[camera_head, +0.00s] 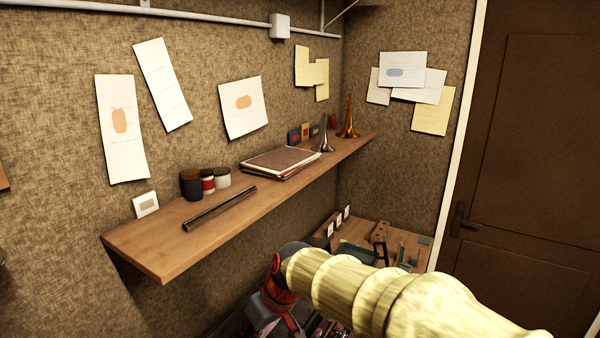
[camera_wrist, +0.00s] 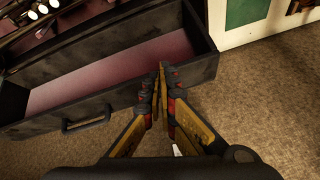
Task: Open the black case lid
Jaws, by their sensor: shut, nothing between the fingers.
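The black case (camera_wrist: 40,128) shows in the wrist view, with its pink-red lining (camera_wrist: 100,75) exposed in a shallow, dark-walled section. A handle (camera_wrist: 87,119) sits on the near wall. I cannot tell whether this section is the lid or the base. Shiny metal parts (camera_wrist: 42,12) lie beyond it at upper left. My gripper (camera_wrist: 161,68) is shut and empty, its fingertips overlapping the lined section near its right end. I cannot tell whether they touch it. In the head view my arm hides most of the case.
A wooden shelf (camera_head: 140,245) on the wall carries a metal tube (camera_head: 220,208), jars, papers and small horns. A lower workbench (camera_head: 410,240) with tools stands in the corner near a brown door (camera_head: 540,130). Brown carpet (camera_wrist: 270,110) lies clear right of the case.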

